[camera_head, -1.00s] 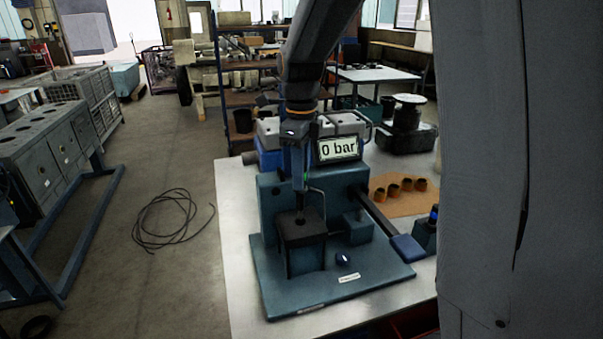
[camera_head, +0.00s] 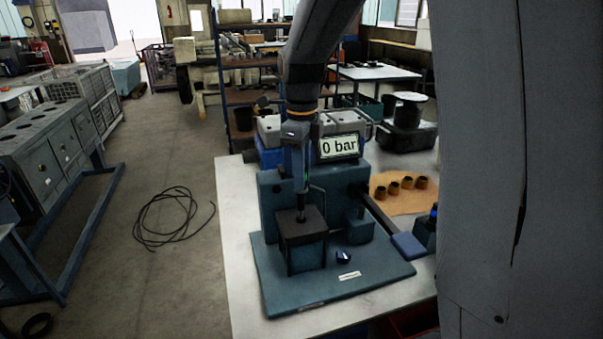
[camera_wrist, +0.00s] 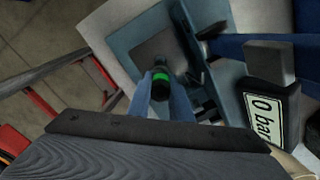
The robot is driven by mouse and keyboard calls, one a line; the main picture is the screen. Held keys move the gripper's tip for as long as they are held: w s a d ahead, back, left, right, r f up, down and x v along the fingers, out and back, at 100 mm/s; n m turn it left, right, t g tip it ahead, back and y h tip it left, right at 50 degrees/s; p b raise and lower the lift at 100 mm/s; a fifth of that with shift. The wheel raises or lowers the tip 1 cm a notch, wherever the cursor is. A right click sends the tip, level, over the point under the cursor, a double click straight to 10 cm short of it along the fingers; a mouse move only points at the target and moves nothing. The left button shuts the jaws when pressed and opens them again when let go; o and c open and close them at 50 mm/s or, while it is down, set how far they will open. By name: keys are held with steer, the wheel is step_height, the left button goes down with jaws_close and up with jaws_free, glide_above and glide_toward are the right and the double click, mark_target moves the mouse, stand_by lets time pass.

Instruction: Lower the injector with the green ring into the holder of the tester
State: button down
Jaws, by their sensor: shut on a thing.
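The injector is dark, with a bright green ring (camera_wrist: 161,76). My gripper (camera_wrist: 161,84) is shut on it, with blue fingers on both sides. In the head view my gripper (camera_head: 299,188) points straight down above the tester (camera_head: 345,275). The injector's dark lower part (camera_head: 301,207) hangs upright and meets the top of the dark holder block (camera_head: 302,226). I cannot tell how deep its tip sits in the opening. The fingers hide most of the injector in the head view.
The display reading 0 bar (camera_head: 338,147) stands right behind my gripper. A bent pipe and a lever with a blue handle (camera_head: 408,245) are to the right. Several small brown-black parts (camera_head: 400,184) lie on an orange mat. A cable coil (camera_head: 173,219) lies on the floor.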

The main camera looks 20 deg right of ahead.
steer(key=shift+f+b, duration=0.45)
steer(key=shift+f, duration=1.1)
stand_by(0.4)
steer(key=shift+f+b, duration=0.35)
steer(key=shift+f, duration=1.35)
steer(key=shift+f+b, duration=0.4)
steer(key=shift+f, duration=0.85)
stand_by(0.6)
steer(key=c, duration=1.1)
jaws_free()
